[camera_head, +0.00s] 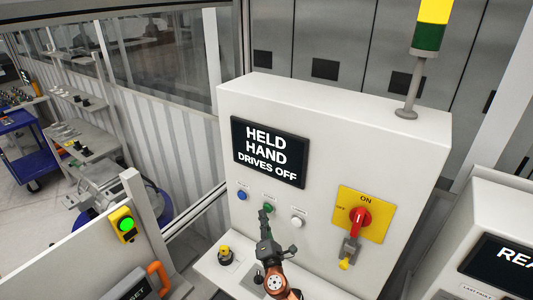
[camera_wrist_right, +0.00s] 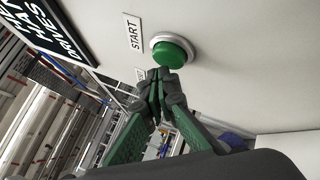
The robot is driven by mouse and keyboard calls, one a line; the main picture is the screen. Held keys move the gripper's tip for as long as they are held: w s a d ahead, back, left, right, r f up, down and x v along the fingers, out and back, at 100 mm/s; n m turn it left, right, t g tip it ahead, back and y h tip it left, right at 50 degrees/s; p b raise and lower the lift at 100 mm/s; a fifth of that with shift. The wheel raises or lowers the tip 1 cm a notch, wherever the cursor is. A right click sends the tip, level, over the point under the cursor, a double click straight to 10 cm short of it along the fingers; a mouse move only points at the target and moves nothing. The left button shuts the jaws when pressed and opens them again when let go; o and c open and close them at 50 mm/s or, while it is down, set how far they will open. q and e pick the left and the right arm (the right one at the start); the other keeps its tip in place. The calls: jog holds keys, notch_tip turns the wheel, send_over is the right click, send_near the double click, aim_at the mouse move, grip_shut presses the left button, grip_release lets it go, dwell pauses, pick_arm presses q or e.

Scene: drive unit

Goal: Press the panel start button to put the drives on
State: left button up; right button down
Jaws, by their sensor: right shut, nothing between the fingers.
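The green start button (camera_head: 268,207) is on the front of the white panel (camera_head: 330,130), between a blue and a white button. In the right wrist view the green button (camera_wrist_right: 172,51) has a pale ring and a START label (camera_wrist_right: 133,35) beside it. My right gripper (camera_head: 263,212) is shut and empty, its fingertips at the lower edge of the button in the picture. In the wrist view the closed fingertips (camera_wrist_right: 160,74) are just below the button; I cannot tell whether they touch it. The panel display (camera_head: 269,154) reads HELD HAND DRIVES OFF. My left gripper is not in view.
A blue button (camera_head: 242,195) and a white button (camera_head: 297,222) flank the green one. A red rotary switch (camera_head: 360,217) on a yellow plate is to the right. A yellow-topped control (camera_head: 225,252) sits on the ledge below. A signal lamp (camera_head: 430,30) stands on the panel.

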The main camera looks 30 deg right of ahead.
jog(key=shift+w+d+b, duration=0.2)
jog(key=shift+d+b, duration=0.1)
jog(key=shift+d, duration=0.1)
dwell(0.7)
jog(key=shift+a, duration=0.1)
jog(key=shift+s+a, duration=0.35)
jog(key=shift+a, duration=0.4)
jog(key=a, duration=0.1)
jog(key=s+a, duration=0.1)
jog(key=a, duration=0.1)
jog(key=s+a, duration=0.1)
jog(key=a, duration=0.1)
jog(key=shift+s+a, duration=0.15)
jog(key=shift+a, duration=0.1)
dwell(1.4)
